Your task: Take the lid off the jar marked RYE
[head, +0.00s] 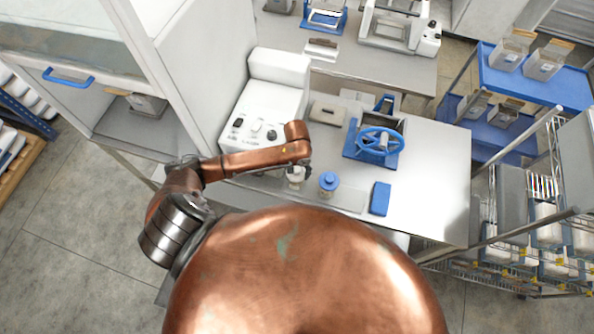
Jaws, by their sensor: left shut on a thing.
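My left gripper (303,165) comes in from the left over the front of the steel bench. It is shut at the top of a small clear jar (294,182) with pale contents, apparently on its lid, which the fingers mostly hide. Whether the lid is seated or lifted is too small to tell. A second jar with a blue knobbed lid (329,180) stands just to the right, apart from the gripper. No RYE marking is readable on either jar. My right gripper is not in view.
A white control machine (264,105) stands behind left. A blue handwheel device (379,140) stands behind right of the jars, with a blue flat block (380,199) in front of it. The bench (436,165) is clear at right. A wire rack (540,215) stands beyond.

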